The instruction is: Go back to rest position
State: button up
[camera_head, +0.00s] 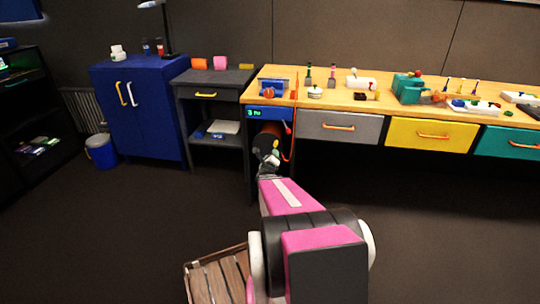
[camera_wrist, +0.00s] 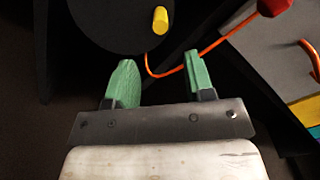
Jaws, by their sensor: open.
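My gripper (camera_wrist: 158,72) shows in the wrist view with two green fingers spread apart and nothing between them. A dark round thing with a yellow peg (camera_wrist: 160,20) lies just beyond the fingertips, apart from them. In the head view my pink and black arm reaches forward from the bottom toward the workbench's left leg. Its end, my gripper (camera_head: 270,157), is small there, beside a dark cylinder (camera_head: 267,138) under the bench's left end.
The wooden workbench (camera_head: 330,97) has grey, yellow and teal drawers. An orange cable (camera_head: 293,130) hangs at its left end and crosses near my fingers. A grey side table (camera_head: 210,77), blue cabinet (camera_head: 140,115) and blue bin (camera_head: 101,152) stand left. A wooden crate (camera_head: 188,268) is beside my arm.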

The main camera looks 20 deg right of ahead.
jog(key=s+a+f+n+g+y, duration=0.1)
jog(key=s+a+n+g+y, duration=0.15)
jog(key=a+n+y, duration=0.5)
jog(key=s+a+f+n+g+y, duration=0.1)
jog(key=a+n+g+y, duration=0.2)
jog(key=a+n, duration=0.85)
jog(key=s+a+r+n+g, duration=0.1)
jog(key=s+a+n+g, duration=0.2)
jog(key=s+n, duration=0.4)
jog(key=s+a+r+n+g, duration=0.1)
jog(key=s+a+n+g, duration=0.3)
jog(key=s+n+g, duration=0.2)
jog(key=shift+s+a+r+n, duration=0.3)
jog(key=shift+s+n, duration=0.4)
jog(key=shift+s, duration=0.45)
jog(key=shift+g+h, duration=0.25)
